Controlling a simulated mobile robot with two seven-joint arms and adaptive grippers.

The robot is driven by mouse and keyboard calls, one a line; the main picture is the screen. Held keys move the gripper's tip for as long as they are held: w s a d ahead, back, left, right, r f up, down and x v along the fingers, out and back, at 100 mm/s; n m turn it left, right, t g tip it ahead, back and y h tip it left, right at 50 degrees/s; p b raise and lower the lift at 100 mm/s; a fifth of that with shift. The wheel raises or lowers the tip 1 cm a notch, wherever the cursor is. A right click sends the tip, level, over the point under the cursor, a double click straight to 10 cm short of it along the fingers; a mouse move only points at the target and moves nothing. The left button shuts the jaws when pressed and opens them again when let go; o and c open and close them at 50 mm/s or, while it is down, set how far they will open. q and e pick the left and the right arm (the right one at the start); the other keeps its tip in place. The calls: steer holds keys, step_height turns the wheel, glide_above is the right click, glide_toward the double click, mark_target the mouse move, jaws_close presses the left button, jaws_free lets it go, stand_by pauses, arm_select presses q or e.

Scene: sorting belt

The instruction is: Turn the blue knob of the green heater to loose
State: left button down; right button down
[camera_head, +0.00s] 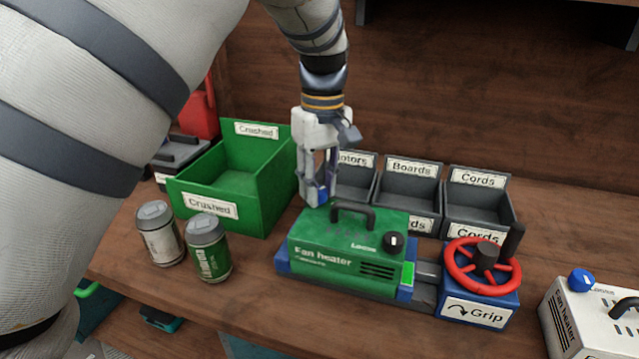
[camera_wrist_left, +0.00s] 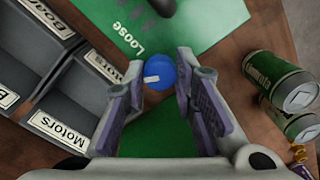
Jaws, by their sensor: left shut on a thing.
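The green fan heater (camera_head: 330,262) sits clamped in a blue vise (camera_head: 284,262) on the bench. It has a black handle, a black knob (camera_head: 393,242) at its right end and a blue knob (camera_head: 322,196) at its far left corner. My left gripper (camera_head: 317,199) comes down from above and is shut on the blue knob. In the left wrist view the blue knob (camera_wrist_left: 160,73) lies between the fingertips, its white mark pointing left. The word "Loose" (camera_wrist_left: 130,36) is printed on the green top beside it. My right gripper is not in view.
A red wheel (camera_head: 462,265) tops the vise's "Grip" block (camera_head: 476,311). A white fan heater (camera_head: 592,318) with its own blue knob stands at right. Behind are grey labelled bins (camera_head: 408,190); at left are a green "Crushed" crate (camera_head: 240,209) and two cans (camera_head: 160,237).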

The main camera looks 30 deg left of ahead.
mark_target(321, 190)
arm_select(q)
steer(key=shift+f+n, duration=0.15)
steer(key=shift+n, duration=0.15)
stand_by(0.4)
steer(key=c, duration=1.3)
jaws_free()
step_height(321, 190, up, 12)
steer(key=shift+w, duration=0.15)
